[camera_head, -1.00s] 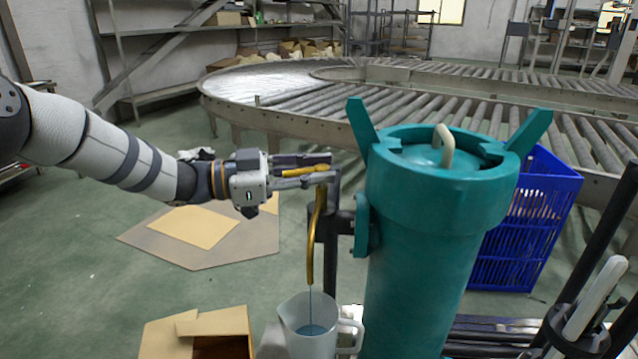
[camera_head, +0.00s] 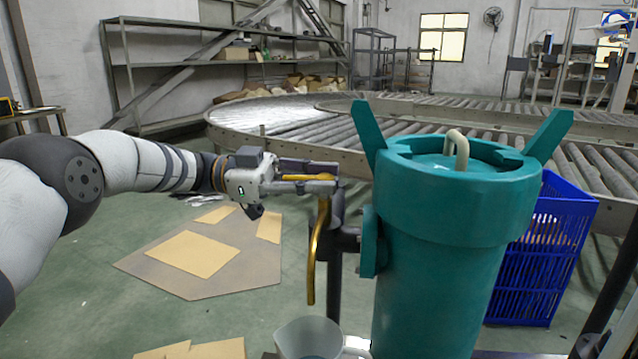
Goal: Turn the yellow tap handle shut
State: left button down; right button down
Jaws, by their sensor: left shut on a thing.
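The yellow tap handle (camera_head: 300,178) lies roughly level between the fingers of my left gripper (camera_head: 328,177), which is shut on it. The handle sits at the top of the tap, left of the teal tank (camera_head: 445,270). The tap's curved brass spout (camera_head: 315,260) hangs down below the gripper. A clear jug (camera_head: 305,338) stands under the spout, its lower part cut off by the picture's bottom edge. I cannot make out a stream between spout and jug. My right gripper is not in view.
A dark post (camera_head: 335,285) stands behind the spout. A blue crate (camera_head: 545,250) is right of the tank. A roller conveyor (camera_head: 290,115) runs behind. Flattened cardboard (camera_head: 190,255) lies on the floor at left, with open floor around it.

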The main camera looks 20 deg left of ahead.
aim_at(284, 177)
pick_arm(q)
jog(key=shift+r, duration=0.2)
jog(key=c, duration=1.7)
grip_release()
jog(key=shift+w, duration=0.1)
jog(key=shift+o, duration=0.2)
jog(key=shift+f, duration=0.1)
jog(key=a, duration=0.7)
jog(key=shift+s+a, duration=0.2)
jog(key=shift+s, duration=0.15)
